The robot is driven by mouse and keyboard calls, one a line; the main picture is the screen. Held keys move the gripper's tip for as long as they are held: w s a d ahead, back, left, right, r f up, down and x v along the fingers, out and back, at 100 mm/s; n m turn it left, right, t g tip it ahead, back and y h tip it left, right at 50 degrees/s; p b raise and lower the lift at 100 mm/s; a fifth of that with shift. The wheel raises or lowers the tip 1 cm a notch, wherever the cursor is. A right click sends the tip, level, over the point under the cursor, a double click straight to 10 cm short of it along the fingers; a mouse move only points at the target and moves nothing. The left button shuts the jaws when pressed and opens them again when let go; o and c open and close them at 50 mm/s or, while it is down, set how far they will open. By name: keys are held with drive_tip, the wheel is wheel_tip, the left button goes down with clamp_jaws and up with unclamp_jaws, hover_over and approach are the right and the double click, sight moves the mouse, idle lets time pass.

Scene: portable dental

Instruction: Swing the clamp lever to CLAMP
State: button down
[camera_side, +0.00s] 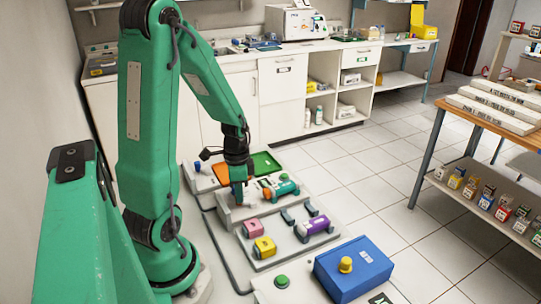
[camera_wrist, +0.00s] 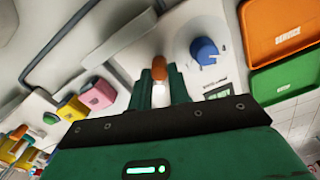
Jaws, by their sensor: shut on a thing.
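My gripper (camera_side: 238,198) points down over the pale fixture in the middle of the side view. In the wrist view its two green fingers (camera_wrist: 161,80) are shut on a small upright piece with an orange-brown end and a pale shaft, which looks like the clamp lever (camera_wrist: 158,61). The fingers hide its lower part. In the side view, an orange part (camera_side: 267,193) shows just right of the gripper, beside a teal cylindrical piece (camera_side: 284,187). I cannot read the lever's position or any CLAMP marking.
A blue knob (camera_wrist: 204,50) sits on a pale panel near the fingers. Orange (camera_wrist: 280,25) and green (camera_wrist: 285,80) trays lie beyond. Pink (camera_side: 253,228) and yellow (camera_side: 264,246) blocks and a purple piece (camera_side: 314,227) stand nearer the camera, with a blue box (camera_side: 352,272) at the front.

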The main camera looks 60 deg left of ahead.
drive_tip(key=shift+w, duration=0.1)
drive_tip(key=c, duration=1.3)
unclamp_jaws()
drive_tip(key=shift+r, duration=0.1)
drive_tip(key=shift+r, duration=3.8)
drive_tip(key=d+r+n+t, duration=0.1)
drive_tip(key=d+r+t, duration=0.1)
drive_tip(key=d+r, duration=0.2)
drive_tip(key=d+r+n+t, duration=0.1)
drive_tip(key=d+r, duration=0.3)
drive_tip(key=d, duration=0.4)
drive_tip(key=s+d+r+n+t, duration=0.1)
drive_tip(key=d+r+t, duration=0.1)
drive_tip(key=d+r, duration=0.2)
drive_tip(key=shift+d+r+n+t, duration=0.2)
drive_tip(key=shift+d+n+t, duration=0.1)
drive_tip(key=shift+d, duration=0.6)
